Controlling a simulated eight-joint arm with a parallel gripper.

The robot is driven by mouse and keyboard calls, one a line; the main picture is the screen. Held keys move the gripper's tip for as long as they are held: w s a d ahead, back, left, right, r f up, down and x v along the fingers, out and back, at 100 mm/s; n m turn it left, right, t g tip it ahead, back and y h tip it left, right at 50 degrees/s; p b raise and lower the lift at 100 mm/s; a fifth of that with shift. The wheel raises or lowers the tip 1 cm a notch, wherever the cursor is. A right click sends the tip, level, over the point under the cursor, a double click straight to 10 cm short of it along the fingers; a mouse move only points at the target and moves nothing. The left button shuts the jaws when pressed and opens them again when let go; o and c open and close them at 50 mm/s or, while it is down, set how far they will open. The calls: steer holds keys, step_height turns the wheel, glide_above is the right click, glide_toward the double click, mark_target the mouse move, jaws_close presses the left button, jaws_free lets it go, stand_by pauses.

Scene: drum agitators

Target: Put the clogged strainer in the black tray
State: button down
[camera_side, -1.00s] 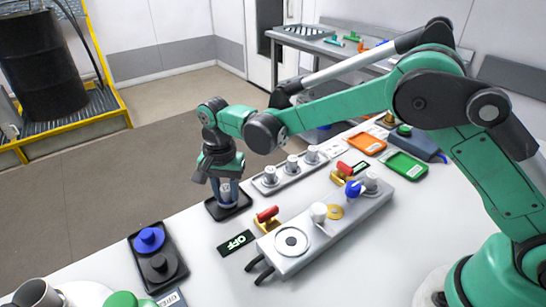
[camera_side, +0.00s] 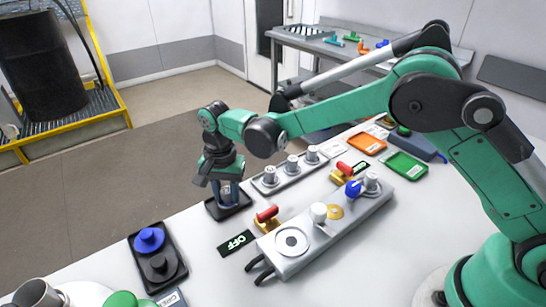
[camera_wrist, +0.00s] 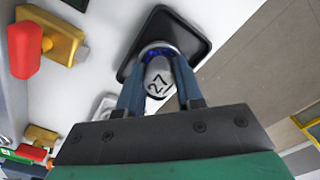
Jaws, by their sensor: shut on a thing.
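My gripper (camera_side: 228,194) points down over a small black tray (camera_side: 229,210) near the table's far edge. In the wrist view, my gripper's blue fingers (camera_wrist: 160,78) are shut on a grey strainer (camera_wrist: 158,80) marked 27, with a blue band at its far end. The strainer's far end is at the floor of the black tray (camera_wrist: 196,20), inside its rim. I cannot tell whether it touches the floor. In the side view the fingers mostly hide the strainer. Whether it is clogged does not show.
A rack (camera_side: 290,170) with three white-grey capped pieces stands right of the tray. A black holder (camera_side: 160,270) with blue and black knobs is at front left. An OFF plate (camera_side: 237,243) lies between.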

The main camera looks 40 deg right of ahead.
steer(key=shift+f, duration=0.1)
steer(key=shift+c, duration=2.4)
jaws_free()
steer(key=o, duration=0.3)
steer(key=shift+r, duration=3.8)
